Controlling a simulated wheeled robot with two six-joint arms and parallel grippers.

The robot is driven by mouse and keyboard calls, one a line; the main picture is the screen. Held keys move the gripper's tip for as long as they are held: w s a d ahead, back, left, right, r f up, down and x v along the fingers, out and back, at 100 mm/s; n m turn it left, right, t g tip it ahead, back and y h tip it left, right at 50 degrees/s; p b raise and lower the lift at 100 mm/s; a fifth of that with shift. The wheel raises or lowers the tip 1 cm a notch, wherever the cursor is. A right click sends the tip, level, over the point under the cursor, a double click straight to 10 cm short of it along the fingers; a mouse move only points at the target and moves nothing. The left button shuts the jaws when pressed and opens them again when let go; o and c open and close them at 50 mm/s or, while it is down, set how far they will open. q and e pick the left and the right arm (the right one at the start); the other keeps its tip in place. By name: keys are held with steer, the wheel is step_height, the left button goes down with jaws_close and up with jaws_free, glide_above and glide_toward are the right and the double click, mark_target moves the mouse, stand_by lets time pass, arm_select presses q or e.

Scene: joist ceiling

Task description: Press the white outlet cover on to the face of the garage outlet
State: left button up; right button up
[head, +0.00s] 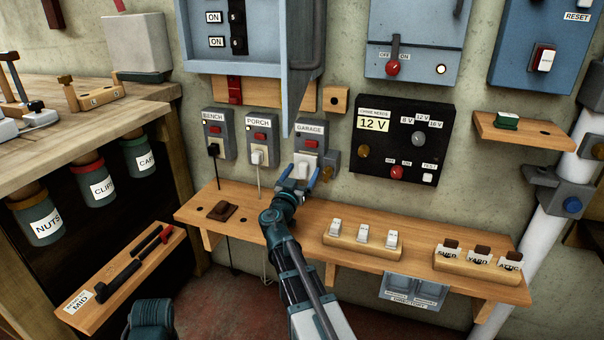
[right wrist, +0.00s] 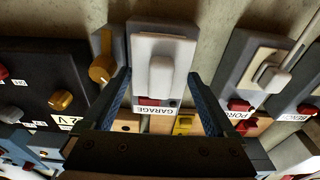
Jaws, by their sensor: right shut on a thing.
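The garage outlet (head: 309,136) is a grey wall box with a GARAGE label and a red switch; in the right wrist view its label end (right wrist: 155,110) shows below the cover. The white outlet cover (head: 303,168) is a pale plate with a raised middle, and it fills the upper centre of the right wrist view (right wrist: 160,62). My right gripper (head: 298,175) is shut on the cover, one blue finger at each side. The cover lies over the outlet's lower face; I cannot tell whether it touches.
The bench outlet (head: 216,133) and porch outlet (head: 258,136) hold plugs with hanging cords. A wooden shelf (head: 226,190) runs below, with a block of white switches (head: 362,236). A blue panel door (head: 302,70) juts out above. A black 12 V box (head: 402,140) is at the right.

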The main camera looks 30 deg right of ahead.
steer(key=shift+x, duration=1.05)
stand_by(0.4)
steer(key=o, duration=1.2)
steer(key=shift+f, duration=0.2)
steer(key=b+v, duration=0.1)
steer(key=v, duration=1.2)
steer(key=shift+s+a+b, duration=0.2)
steer(key=shift+a+b, duration=0.1)
steer(key=shift+b, duration=0.05)
steer(key=v, duration=0.4)
steer(key=shift+r, duration=0.25)
steer(key=f+x, duration=0.1)
steer(key=x, duration=0.6)
steer(key=shift+w+d+r, duration=0.2)
steer(key=shift+d+r, duration=0.05)
steer(key=shift+r, duration=0.05)
